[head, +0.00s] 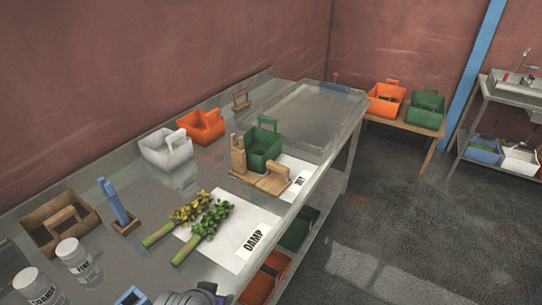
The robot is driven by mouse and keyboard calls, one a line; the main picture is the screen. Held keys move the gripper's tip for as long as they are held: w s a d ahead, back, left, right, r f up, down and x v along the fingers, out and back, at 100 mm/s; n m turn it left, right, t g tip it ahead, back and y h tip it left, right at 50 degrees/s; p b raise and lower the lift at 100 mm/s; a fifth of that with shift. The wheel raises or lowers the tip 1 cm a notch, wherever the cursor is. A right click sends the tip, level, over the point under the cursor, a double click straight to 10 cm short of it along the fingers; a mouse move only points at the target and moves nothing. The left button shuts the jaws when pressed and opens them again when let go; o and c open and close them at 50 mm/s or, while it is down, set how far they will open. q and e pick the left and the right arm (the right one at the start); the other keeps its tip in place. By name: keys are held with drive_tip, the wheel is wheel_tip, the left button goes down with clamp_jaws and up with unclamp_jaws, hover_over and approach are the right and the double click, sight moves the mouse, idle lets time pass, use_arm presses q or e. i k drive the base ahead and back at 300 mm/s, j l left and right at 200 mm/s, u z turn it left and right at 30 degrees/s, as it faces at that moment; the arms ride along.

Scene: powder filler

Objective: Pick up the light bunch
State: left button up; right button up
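Two leafy bunches lie side by side on a white sheet marked DAMP on the metal bench. The bunch with yellowish, paler leaves (190,208) is the left one, its green stems pointing toward the lower left. The bunch with darker green leaves (213,216) lies just to its right, almost touching. The sheet (217,247) extends under both. Neither bunch is held. A grey rounded part, apparently mine, shows at the bottom edge. No gripper fingers can be made out.
A blue upright tool in a wooden holder (126,222), a brown crate (40,233) and two labelled jars (78,262) stand left of the bunches. A green basket (262,150) and wooden blocks (262,182) stand behind. White (165,152) and orange baskets (201,128) are farther back.

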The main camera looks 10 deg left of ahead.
sight(191, 245)
drive_tip(key=i+l, duration=0.4)
drive_tip(key=i, duration=0.2)
drive_tip(key=i+l, duration=0.35)
drive_tip(key=i, duration=0.2)
drive_tip(key=i+l+u, duration=0.65)
drive_tip(key=l+u, duration=0.1)
drive_tip(key=u, duration=1.5)
drive_tip(key=j+z, duration=0.2)
drive_tip(key=z, duration=0.2)
drive_tip(key=j+z, duration=0.2)
drive_tip(key=z, duration=0.2)
drive_tip(key=j+z, duration=0.2)
drive_tip(key=z, duration=0.2)
drive_tip(key=k+j+z, duration=0.2)
drive_tip(key=j, duration=0.25)
drive_tip(key=k+j+z, duration=0.2)
drive_tip(key=k+j, duration=0.15)
drive_tip(key=j, duration=0.75)
drive_tip(key=i+z, duration=0.05)
